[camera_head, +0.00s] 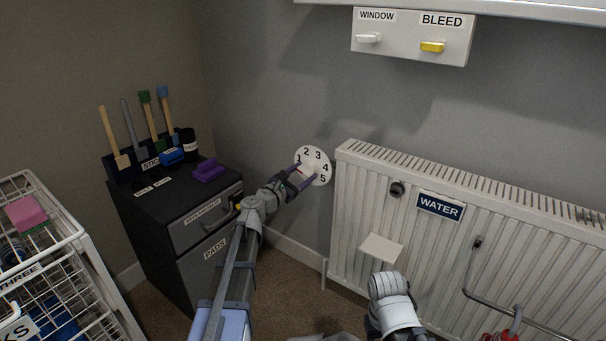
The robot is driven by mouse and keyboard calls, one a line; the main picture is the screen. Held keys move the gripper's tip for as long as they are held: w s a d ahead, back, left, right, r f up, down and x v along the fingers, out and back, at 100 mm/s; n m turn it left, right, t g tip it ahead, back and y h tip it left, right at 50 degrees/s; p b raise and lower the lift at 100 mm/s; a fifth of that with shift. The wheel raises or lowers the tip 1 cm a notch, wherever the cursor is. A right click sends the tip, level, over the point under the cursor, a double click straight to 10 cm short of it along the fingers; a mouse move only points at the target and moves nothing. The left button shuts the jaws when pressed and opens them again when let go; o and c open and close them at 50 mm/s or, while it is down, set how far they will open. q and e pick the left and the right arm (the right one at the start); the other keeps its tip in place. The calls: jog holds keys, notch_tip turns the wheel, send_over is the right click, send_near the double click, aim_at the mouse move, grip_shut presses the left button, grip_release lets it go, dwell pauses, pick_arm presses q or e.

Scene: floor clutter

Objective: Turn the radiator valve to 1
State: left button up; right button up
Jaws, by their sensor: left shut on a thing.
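The radiator valve's round white dial (322,160) is on the grey wall, left of the white radiator (440,240). It carries black numbers 1 to 5, with 1 at its left and 5 at its lower right. My left gripper (298,175) reaches the dial's lower left and is shut on the valve knob at its middle. The fingers cover most of the knob. A small reddish mark shows between the fingers, but I cannot tell which number the knob points to. My right gripper is not in view; only part of its arm shows at the bottom.
A dark cabinet (170,200) with brushes and a purple block (209,170) stands left of my left arm. A white wire rack (70,250) is at the far left. A WINDOW and BLEED switch box (410,48) hangs above. A red thing (505,335) is at bottom right.

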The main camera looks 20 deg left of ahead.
pick_arm(q)
jog(key=shift+n, duration=0.4)
jog(key=shift+s, duration=0.1)
jog(key=o, duration=1.4)
jog(key=v, duration=0.7)
jog(key=shift+s+a, duration=0.1)
jog(key=shift+s, duration=0.2)
